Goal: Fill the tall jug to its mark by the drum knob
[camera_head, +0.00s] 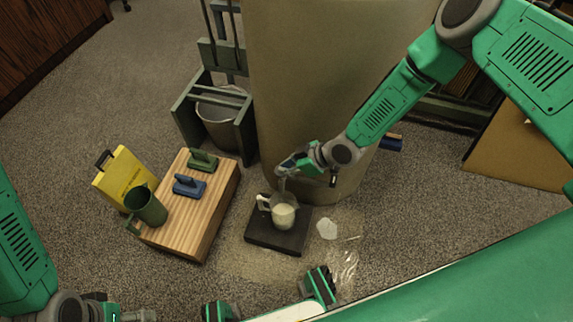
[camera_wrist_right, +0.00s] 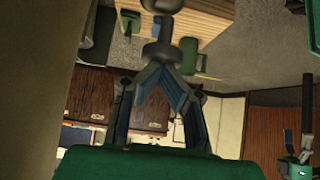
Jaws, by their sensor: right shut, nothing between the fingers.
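The large beige drum (camera_head: 330,80) stands at the centre of the head view. A clear jug (camera_head: 284,203) with a pale handle stands upright on a black stand (camera_head: 272,239) at its foot, with creamy liquid inside. Its mark cannot be made out. My right gripper (camera_head: 284,172) is just above the jug, at the drum's front. In the right wrist view its fingers (camera_wrist_right: 157,72) are shut and empty, close to a grey rounded knob (camera_wrist_right: 159,52); contact cannot be told. My left gripper (camera_head: 140,315) is partly cut off at the lower edge; its jaws are unclear.
A bucket (camera_head: 220,117) sits in a green frame. Shiny wet-looking patches (camera_head: 343,265) lie right of the stand.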

